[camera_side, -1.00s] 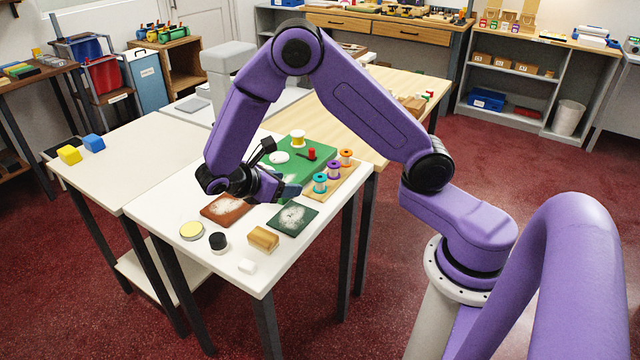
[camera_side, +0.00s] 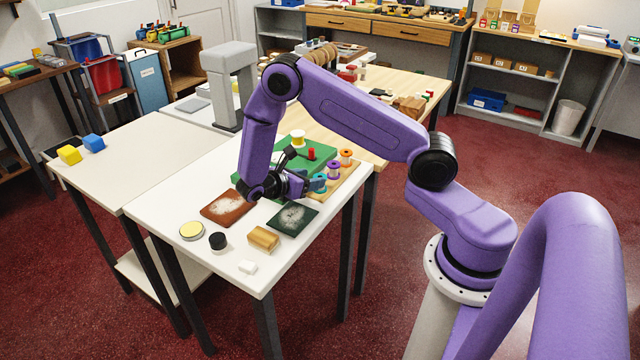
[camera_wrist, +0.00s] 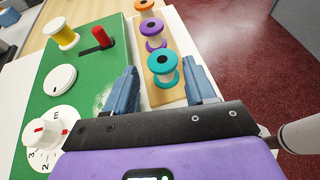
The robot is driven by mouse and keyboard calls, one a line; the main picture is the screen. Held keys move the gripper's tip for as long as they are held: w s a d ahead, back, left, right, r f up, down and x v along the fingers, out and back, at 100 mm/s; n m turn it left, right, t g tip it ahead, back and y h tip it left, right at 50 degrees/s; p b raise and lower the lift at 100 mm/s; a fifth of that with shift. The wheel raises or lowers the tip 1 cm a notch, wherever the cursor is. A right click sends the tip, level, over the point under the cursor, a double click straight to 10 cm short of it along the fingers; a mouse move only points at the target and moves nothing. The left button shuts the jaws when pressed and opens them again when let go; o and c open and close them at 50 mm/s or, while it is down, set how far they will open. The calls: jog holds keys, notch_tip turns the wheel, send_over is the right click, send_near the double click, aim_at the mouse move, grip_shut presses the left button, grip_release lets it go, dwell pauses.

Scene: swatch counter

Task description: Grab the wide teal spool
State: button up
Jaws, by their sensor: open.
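The wide teal spool (camera_wrist: 163,72) stands upright at the near end of a light wooden strip. It has teal flanges and a pale middle. In the wrist view it sits between and just ahead of the open fingers of my gripper (camera_wrist: 163,88), which are apart from each other with nothing held. In the side view the teal spool (camera_side: 319,183) is partly hidden by my gripper (camera_side: 306,184), which is low over the table beside it. I cannot tell whether a finger touches it.
A purple spool (camera_wrist: 153,34) and an orange spool (camera_wrist: 144,6) stand behind on the same wooden strip (camera_wrist: 172,42). Left is a green board (camera_wrist: 92,66) with a yellow spool (camera_wrist: 61,33), red lever (camera_wrist: 101,37) and white dials. Dark and brown swatches (camera_side: 292,217) lie in front.

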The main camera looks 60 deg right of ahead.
jog(key=shift+f+x, duration=0.15)
jog(key=shift+x, duration=1.55)
jog(key=shift+f+x, duration=0.15)
jog(key=shift+x, duration=1.6)
jog(key=shift+s+a, duration=0.15)
jog(key=c, duration=0.7)
